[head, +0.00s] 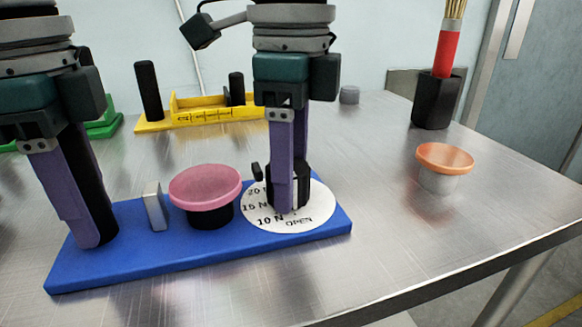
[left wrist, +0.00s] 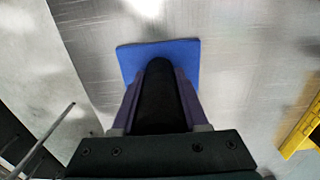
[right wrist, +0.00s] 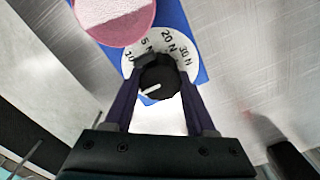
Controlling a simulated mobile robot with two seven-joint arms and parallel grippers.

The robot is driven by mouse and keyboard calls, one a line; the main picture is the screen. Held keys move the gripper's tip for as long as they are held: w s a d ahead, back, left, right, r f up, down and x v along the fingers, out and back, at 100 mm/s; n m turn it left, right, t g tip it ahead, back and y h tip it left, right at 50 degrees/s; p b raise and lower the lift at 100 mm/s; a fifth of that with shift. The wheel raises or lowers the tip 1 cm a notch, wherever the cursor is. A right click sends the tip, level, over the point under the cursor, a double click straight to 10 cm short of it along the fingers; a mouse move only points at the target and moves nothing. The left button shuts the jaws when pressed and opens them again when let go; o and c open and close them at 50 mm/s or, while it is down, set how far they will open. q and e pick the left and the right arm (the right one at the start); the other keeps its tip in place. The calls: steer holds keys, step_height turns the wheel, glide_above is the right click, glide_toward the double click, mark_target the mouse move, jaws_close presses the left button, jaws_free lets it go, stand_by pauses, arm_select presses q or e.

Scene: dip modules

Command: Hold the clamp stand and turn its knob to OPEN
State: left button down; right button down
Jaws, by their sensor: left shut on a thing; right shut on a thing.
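The clamp stand has a blue base (head: 200,262) lying flat on the table. My left gripper (head: 92,240) is shut on the black post (left wrist: 158,88) at the base's left end. My right gripper (head: 285,205) is shut on the black knob (right wrist: 160,78) at the right end, from above. Under the knob is a white dial (head: 262,222) marked OPEN, 10 N, 15 N, 20 N and 30 N. The knob's white line points lower left in the right wrist view, roughly towards the OPEN side in the head view. Exact alignment cannot be told; fingers hide part of the dial.
A pink-topped round part (head: 205,185) and a grey upright plate (head: 155,206) stand on the base between the grippers. A yellow fixture (head: 215,115) is behind. An orange-topped cup (head: 445,160) and a black brush holder (head: 435,103) stand right. Front right table is clear.

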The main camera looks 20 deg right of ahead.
steer(key=shift+c, duration=1.1)
jaws_free()
step_height(320, 180, up, 12)
arm_select(q)
steer(key=shift+c, duration=1.7)
jaws_free()
